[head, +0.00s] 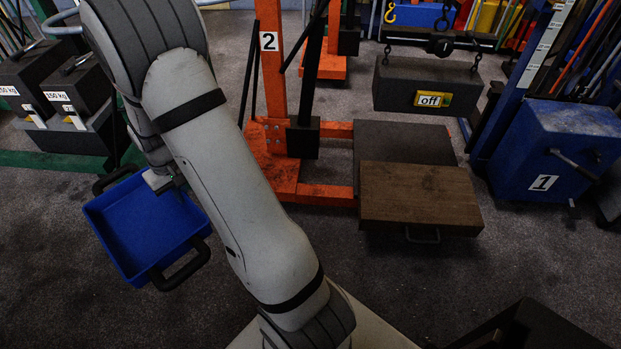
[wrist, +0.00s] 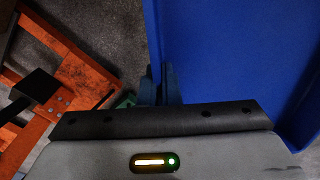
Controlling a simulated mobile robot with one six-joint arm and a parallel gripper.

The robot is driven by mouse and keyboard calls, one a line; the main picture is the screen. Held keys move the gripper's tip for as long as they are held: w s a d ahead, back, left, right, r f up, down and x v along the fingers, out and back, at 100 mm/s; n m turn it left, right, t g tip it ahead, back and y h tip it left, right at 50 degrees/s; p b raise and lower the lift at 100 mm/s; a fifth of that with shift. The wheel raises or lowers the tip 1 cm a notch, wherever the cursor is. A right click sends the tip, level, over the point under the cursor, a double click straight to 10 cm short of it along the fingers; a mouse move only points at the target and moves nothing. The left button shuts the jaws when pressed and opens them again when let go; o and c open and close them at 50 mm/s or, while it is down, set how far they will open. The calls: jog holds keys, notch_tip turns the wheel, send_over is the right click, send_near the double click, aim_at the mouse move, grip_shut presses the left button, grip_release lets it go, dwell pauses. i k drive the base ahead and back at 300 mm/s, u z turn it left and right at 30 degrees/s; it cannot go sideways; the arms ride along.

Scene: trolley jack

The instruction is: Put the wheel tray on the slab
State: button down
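The wheel tray is an empty blue tray (head: 140,268) with black handles, at the left in the head view. It fills the right of the wrist view (wrist: 235,55). My gripper (head: 172,184) is at its right-hand rim, partly hidden by my arm. In the wrist view my fingers (wrist: 160,85) are close together on the tray's wall. Whether the tray touches the floor is hard to tell. A flat dark slab (head: 400,138) lies right of the orange frame. A brown wooden block (head: 420,193) with a handle lies at its front, overlapping it in view.
An orange jack frame (head: 270,95) marked 2 stands between the tray and the slab. A dark weight (head: 425,82) marked "off" hangs above the slab's far side. A blue box (head: 550,150) marked 1 stands right. Weights (head: 75,85) stand at the far left. Front right floor is partly clear.

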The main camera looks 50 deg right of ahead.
aim_at(420, 196)
jog(key=z, duration=0.15)
jog(key=i, duration=0.25)
jog(key=z, duration=2.95)
jog(key=i, duration=1.05)
jog(key=u, duration=0.55)
